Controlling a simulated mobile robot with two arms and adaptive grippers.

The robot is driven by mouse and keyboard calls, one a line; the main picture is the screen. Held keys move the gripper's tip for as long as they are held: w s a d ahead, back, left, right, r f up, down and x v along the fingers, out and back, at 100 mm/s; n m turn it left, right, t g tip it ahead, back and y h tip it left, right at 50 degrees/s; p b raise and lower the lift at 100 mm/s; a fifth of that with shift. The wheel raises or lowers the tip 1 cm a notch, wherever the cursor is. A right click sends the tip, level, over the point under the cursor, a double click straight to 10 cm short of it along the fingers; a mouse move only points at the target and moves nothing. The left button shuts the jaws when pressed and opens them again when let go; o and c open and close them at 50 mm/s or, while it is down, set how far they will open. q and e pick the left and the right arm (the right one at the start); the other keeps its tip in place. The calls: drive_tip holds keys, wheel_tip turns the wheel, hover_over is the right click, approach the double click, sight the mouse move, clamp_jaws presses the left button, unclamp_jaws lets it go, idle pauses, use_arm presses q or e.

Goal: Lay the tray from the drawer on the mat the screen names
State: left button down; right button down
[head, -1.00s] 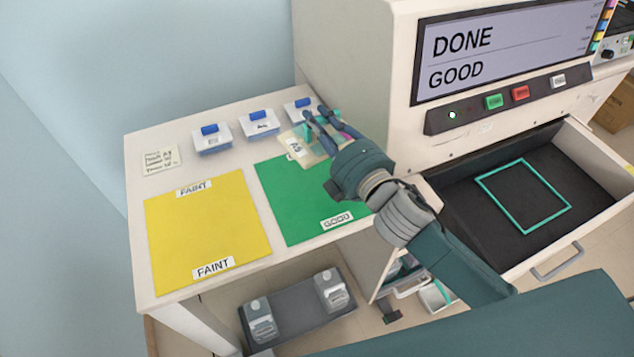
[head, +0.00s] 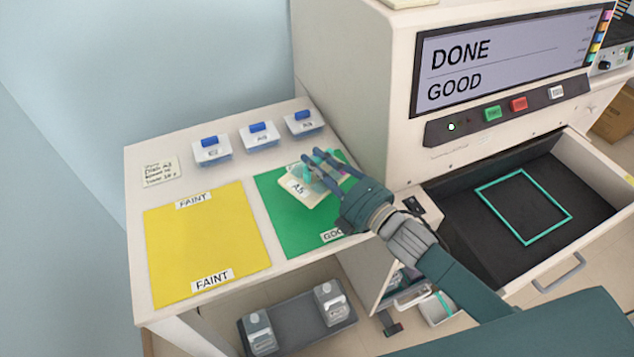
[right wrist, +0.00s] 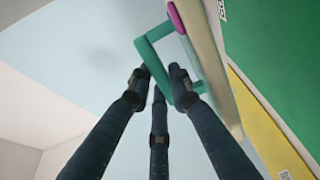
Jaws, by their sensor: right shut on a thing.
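The cream tray (head: 306,189) with an "A5" label is over the green mat (head: 276,221), whose front label reads "GOOD". I cannot tell whether it touches the mat. My right gripper (head: 326,167) is shut on the tray's teal handle, and its fingers hide part of the tray. The right wrist view shows the fingers (right wrist: 160,82) at the teal handle (right wrist: 150,48), with a pink piece beside it. The screen (head: 500,60) reads "DONE" and "GOOD". The open drawer (head: 470,230) holds only a teal square outline. My left gripper is not in view.
A yellow mat (head: 208,240) labelled "FAINT" lies left of the green one. A note (head: 160,171) lies at the back left. The machine's side wall (head: 345,90) rises close to the right.

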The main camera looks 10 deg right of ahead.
sight(317, 182)
wheel_tip(317, 182, down, 7)
drive_tip(key=shift+r, duration=0.1)
idle(0.3)
drive_tip(key=shift+b, duration=0.3)
drive_tip(key=c, duration=1.6)
unclamp_jaws()
